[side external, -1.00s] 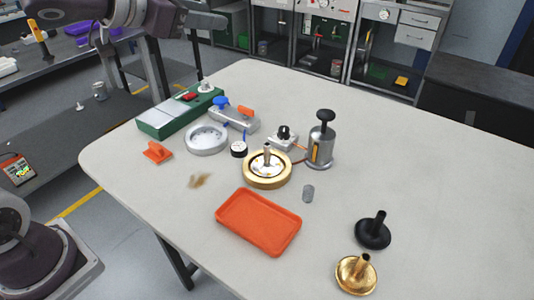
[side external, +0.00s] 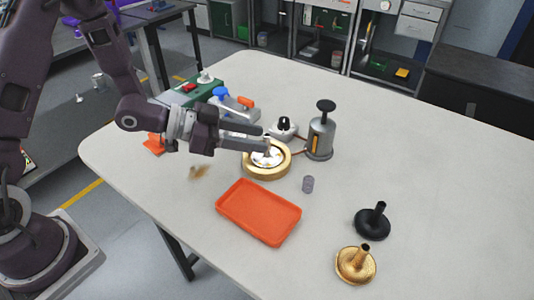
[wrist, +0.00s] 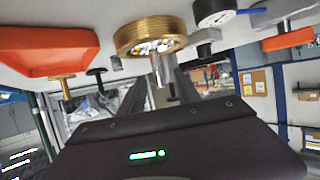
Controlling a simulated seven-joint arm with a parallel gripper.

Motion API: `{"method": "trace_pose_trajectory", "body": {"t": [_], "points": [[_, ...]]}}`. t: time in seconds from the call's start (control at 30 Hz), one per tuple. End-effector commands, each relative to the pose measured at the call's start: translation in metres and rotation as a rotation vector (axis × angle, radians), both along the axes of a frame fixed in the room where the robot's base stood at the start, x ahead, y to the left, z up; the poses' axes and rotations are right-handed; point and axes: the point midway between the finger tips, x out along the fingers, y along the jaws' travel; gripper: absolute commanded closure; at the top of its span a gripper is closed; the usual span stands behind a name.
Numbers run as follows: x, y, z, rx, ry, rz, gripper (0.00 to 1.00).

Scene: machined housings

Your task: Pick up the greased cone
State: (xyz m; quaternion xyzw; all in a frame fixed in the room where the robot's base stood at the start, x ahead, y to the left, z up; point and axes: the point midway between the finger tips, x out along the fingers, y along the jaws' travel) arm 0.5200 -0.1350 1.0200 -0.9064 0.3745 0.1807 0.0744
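A brass ring housing (side external: 251,171) stands mid-table, with a light inner face and a silver upright stem (side external: 267,153) at its centre. A black flared cone with a stem (side external: 372,224) and a gold one (side external: 355,267) stand at the right front. I cannot tell which is the greased cone. My gripper (side external: 266,139) reaches in from the left, nearly level, with its fingertips beside the top of the central stem. The fingers are apart. In the wrist view, upside down, the stem (wrist: 157,68) shows between or before the open fingers; contact is not clear.
An orange tray (side external: 237,222) lies in front of the housing. A small grey cylinder (side external: 308,184) stands to its right. The right side of the table is mostly clear.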

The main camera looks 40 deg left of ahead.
Motion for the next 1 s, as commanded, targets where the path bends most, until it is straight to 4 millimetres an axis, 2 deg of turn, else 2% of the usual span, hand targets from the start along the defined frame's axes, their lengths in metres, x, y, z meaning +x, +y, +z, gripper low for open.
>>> {"method": "trace_pose_trajectory", "body": {"t": [0.3, 0.4, 0.6, 0.67, 0.8, 1.0], "points": [[0.033, -0.037, -0.022, 0.001, -0.001, -0.005, 0.61], [0.04, -0.043, -0.026, -0.001, -0.001, -0.002, 0.61], [0.041, -0.044, -0.026, 0.0, 0.0, -0.001, 0.61], [0.041, -0.044, -0.026, 0.0, -0.001, -0.001, 0.7], [0.041, -0.044, -0.026, -0.001, -0.001, -0.002, 0.98], [0.041, -0.044, -0.026, -0.001, -0.001, -0.002, 1.0]]}}
